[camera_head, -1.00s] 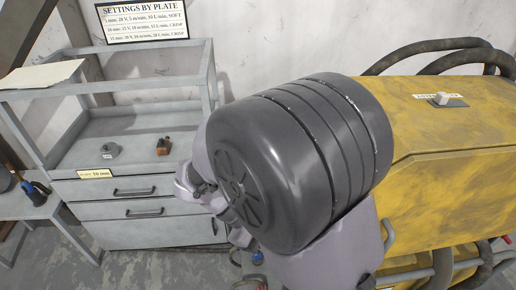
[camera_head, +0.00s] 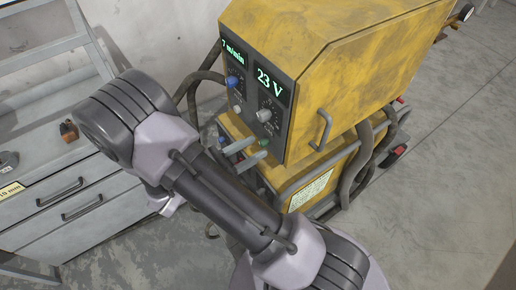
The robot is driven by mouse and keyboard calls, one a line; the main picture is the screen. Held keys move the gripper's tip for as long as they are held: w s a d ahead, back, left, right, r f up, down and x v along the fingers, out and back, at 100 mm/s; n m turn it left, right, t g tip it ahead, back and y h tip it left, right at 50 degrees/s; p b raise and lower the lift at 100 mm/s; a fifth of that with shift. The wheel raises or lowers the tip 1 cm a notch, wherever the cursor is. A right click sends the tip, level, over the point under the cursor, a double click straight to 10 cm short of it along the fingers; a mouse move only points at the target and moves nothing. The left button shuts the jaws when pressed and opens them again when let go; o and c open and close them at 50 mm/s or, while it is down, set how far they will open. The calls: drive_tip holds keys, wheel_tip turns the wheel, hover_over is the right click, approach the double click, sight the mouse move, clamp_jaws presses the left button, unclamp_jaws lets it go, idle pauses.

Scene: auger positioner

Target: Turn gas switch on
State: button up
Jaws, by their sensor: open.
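The yellow welding machine (camera_head: 335,60) stands at upper centre, its dark control panel (camera_head: 255,90) facing left. The panel shows "7 m/min" and "23 V", with a blue knob (camera_head: 234,82), a grey knob (camera_head: 264,115) and a small grey control (camera_head: 237,109). A small green control (camera_head: 264,142) sits low on the panel. No readable label marks any of these as the gas switch. My gripper (camera_head: 259,146) shows as two pale fingers, apart and empty, close to the green control; I cannot tell if they touch it. My arm hides the gripper's body.
A grey drawer cabinet (camera_head: 75,190) stands at left, with a small orange-brown object (camera_head: 68,130) on top. Dark hoses (camera_head: 192,90) run behind the panel, and cables hang by the machine's right side. A handle (camera_head: 322,130) sticks out. The floor (camera_head: 440,150) at right is clear.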

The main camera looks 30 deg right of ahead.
sight(264, 143)
drive_tip(key=shift+d, duration=1.1)
clamp_jaws()
drive_tip(key=shift+m, duration=0.3)
drive_tip(key=m+p, duration=0.1)
drive_tip(key=m, duration=0.2)
drive_tip(key=shift+m, duration=0.3)
drive_tip(key=m, duration=0.4)
drive_tip(key=shift+m, duration=0.3)
drive_tip(key=shift+s+f+m+b, duration=0.1)
drive_tip(key=shift+m+b, duration=0.5)
drive_tip(key=shift+m, duration=1.65)
drive_tip(key=shift+f+m+b, duration=0.1)
drive_tip(key=shift+m+b, duration=0.45)
drive_tip(key=shift+m, duration=1.7)
drive_tip(key=shift+r, duration=0.1)
